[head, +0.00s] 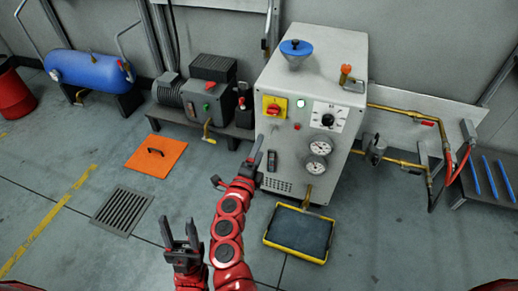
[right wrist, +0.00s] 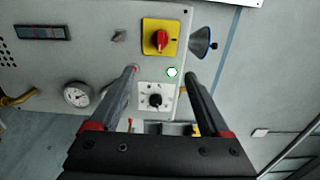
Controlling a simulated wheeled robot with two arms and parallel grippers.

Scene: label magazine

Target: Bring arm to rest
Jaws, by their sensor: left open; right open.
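My left gripper (head: 180,228) is at the lower left of the head view, fingers up and apart, with nothing between them. My right arm reaches up the middle, and its gripper (head: 236,160) is in front of the left side of the grey cabinet (head: 331,55). In the right wrist view the right gripper's fingers (right wrist: 161,72) are spread and hold nothing. A lit green-white lamp (right wrist: 172,72) and a black dial on a white plate (right wrist: 155,97) show between them. I cannot tell whether the fingers touch the cabinet.
The cabinet carries a red switch on a yellow plate (head: 274,108), gauges (head: 320,145) and a blue funnel (head: 296,48). A yellow-rimmed tray (head: 268,243) lies before it. Left are an orange plate (head: 155,153), a floor grate (head: 121,211), a pump (head: 205,98) and a blue tank (head: 87,70).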

